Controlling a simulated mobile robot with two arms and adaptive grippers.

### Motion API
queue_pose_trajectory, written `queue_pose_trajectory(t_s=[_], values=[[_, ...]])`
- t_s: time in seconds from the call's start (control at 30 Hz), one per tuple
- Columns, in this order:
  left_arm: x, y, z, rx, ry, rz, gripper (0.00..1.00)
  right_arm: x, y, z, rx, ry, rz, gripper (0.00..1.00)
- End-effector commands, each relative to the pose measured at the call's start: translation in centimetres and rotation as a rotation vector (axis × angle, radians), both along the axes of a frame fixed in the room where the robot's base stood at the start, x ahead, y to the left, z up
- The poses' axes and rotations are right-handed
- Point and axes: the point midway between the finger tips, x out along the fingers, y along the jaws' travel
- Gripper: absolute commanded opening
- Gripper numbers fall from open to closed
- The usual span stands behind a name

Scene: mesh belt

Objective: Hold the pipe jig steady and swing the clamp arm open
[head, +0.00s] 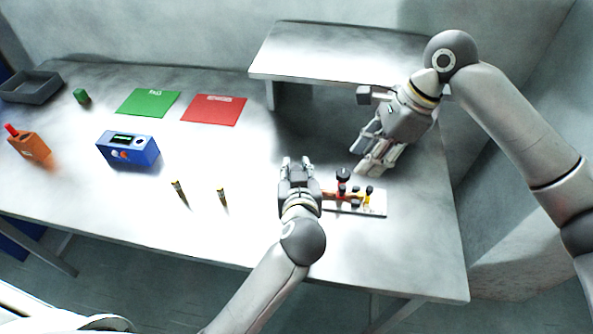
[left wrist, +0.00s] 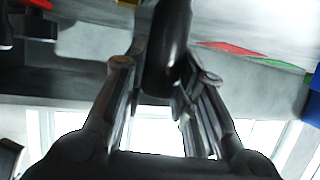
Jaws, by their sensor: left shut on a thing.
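The pipe jig (head: 376,209) lies on the table, right of centre, with a pale base plate, red and yellow parts and black knobs. My left gripper (head: 297,162) is at its left end and hides that end in the head view. In the left wrist view, a rounded black handle (left wrist: 168,48) stands between the fingers of my left gripper (left wrist: 160,80), which is shut on it. How the handle joins the jig is hidden. My right gripper (head: 359,160) is above the table behind the jig, empty, its fingers apart. Which part is the clamp arm is unclear.
A blue box with a display (head: 128,149), two small brass-coloured pieces (head: 180,193), a green mat (head: 148,102), a red mat (head: 214,109), an orange holder (head: 30,148) and a grey tray (head: 32,87) are to the left. A raised shelf (head: 335,50) stands behind.

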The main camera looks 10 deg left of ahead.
Motion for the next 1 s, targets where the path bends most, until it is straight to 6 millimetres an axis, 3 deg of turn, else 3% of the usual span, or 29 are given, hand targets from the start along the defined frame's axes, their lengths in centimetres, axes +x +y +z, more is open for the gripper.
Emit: queue_pose_trajectory(t_s=[0.33, 0.57, 0.63, 1.0], values=[[0.0, 0.0, 0.0, 0.000, 0.000, 0.000, 0.00, 0.0, 0.0, 0.0, 0.000, 0.000, 0.000, 0.36], [0.0, 0.0, 0.0, 0.000, 0.000, 0.000, 0.00, 0.0, 0.1, 0.0, 0.006, -0.027, 0.072, 0.06], [0.0, 0.0, 0.0, 0.000, 0.000, 0.000, 0.00, -0.1, 0.2, 0.1, 0.011, -0.053, 0.144, 0.00], [0.0, 0.0, 0.0, 0.000, 0.000, 0.000, 0.00, -0.3, 1.0, 0.3, 0.051, -0.267, 0.725, 0.00]])
